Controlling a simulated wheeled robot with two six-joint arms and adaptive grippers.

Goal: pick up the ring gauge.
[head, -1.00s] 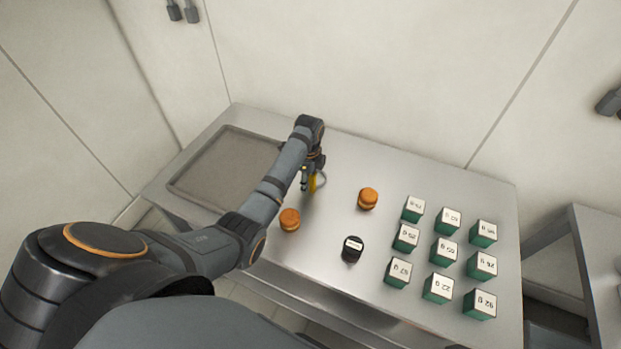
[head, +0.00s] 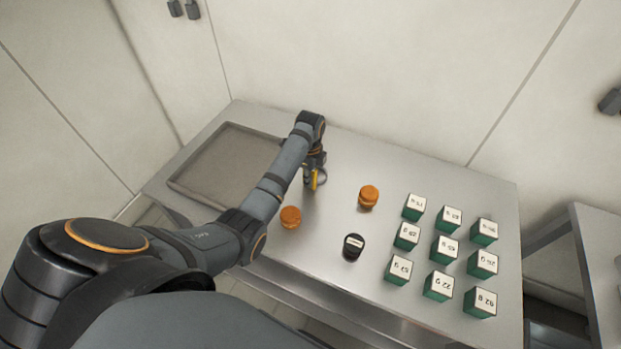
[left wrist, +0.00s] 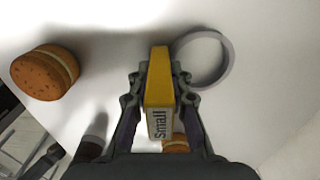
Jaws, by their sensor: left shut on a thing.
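The ring gauge has a yellow handle marked "Small" and a grey ring at one end. In the head view the ring gauge (head: 315,181) is at the table's middle, just right of the tray. My left gripper (head: 313,174) is over it with its fingers at the handle. In the left wrist view my left gripper (left wrist: 159,84) is shut on the yellow handle of the ring gauge (left wrist: 157,62), with the ring sticking out to the right. I cannot tell whether the gauge touches the table. My right gripper is not in view.
A grey tray (head: 189,181) lies at the left. Orange-brown round stacks stand on either side, one nearer (head: 290,217) and one right (head: 368,197). A black labelled canister (head: 353,248) stands in front. Several green labelled boxes (head: 444,249) fill the right side.

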